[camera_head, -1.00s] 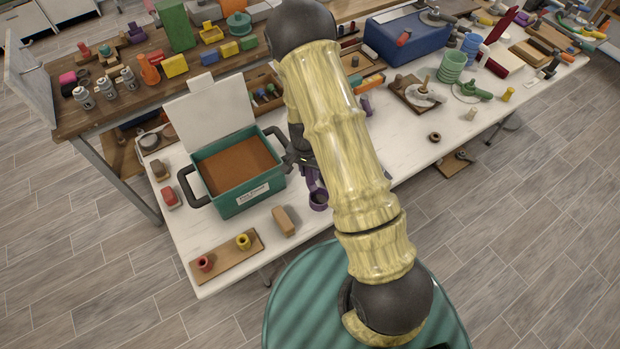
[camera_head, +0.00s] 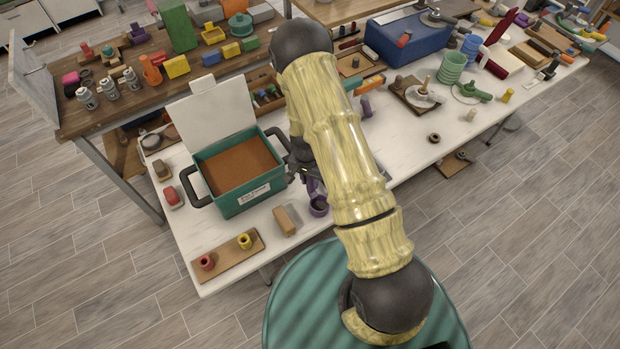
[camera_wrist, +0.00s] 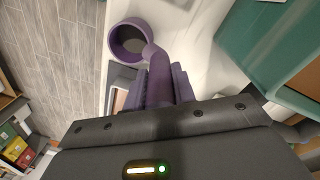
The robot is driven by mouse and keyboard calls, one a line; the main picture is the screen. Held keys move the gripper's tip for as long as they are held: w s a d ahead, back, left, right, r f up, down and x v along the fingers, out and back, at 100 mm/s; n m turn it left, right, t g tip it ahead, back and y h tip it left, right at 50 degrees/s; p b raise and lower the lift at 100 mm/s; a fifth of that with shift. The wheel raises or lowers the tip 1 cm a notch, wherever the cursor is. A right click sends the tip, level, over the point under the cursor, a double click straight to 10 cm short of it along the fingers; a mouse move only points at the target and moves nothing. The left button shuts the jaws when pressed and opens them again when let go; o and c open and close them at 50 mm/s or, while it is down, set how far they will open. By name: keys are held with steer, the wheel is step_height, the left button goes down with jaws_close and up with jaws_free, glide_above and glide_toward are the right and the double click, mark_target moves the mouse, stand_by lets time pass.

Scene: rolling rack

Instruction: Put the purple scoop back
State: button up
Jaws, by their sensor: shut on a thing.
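The purple scoop (camera_wrist: 127,42) has a round cup and a short handle. In the wrist view my gripper (camera_wrist: 166,86) is shut on the scoop's handle, with the cup sticking out beyond the fingers. In the head view the scoop's cup (camera_head: 319,206) shows just left of my arm, over the white table near its front edge. My arm hides most of the gripper there. I cannot tell whether the cup touches the table. A teal box (camera_head: 238,199) with brown contents and a raised white lid stands left of the scoop.
A tan block (camera_head: 287,220) lies left of the scoop. A wooden board (camera_head: 226,258) with a red and a yellow ring is at the front left. Behind my arm is a wooden tray (camera_head: 262,108) of small items.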

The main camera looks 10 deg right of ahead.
steer(key=shift+f, duration=0.15)
steer(key=o, duration=1)
steer(key=shift+o, duration=0.2)
steer(key=r+b, duration=0.1)
steer(key=r, duration=0.2)
steer(key=r+b, duration=0.1)
steer(key=r, duration=0.3)
steer(key=r+b, duration=0.1)
steer(key=r, duration=0.3)
steer(key=shift+w+a, duration=0.25)
steer(key=shift+a, duration=0.05)
steer(key=shift+r, duration=0.65)
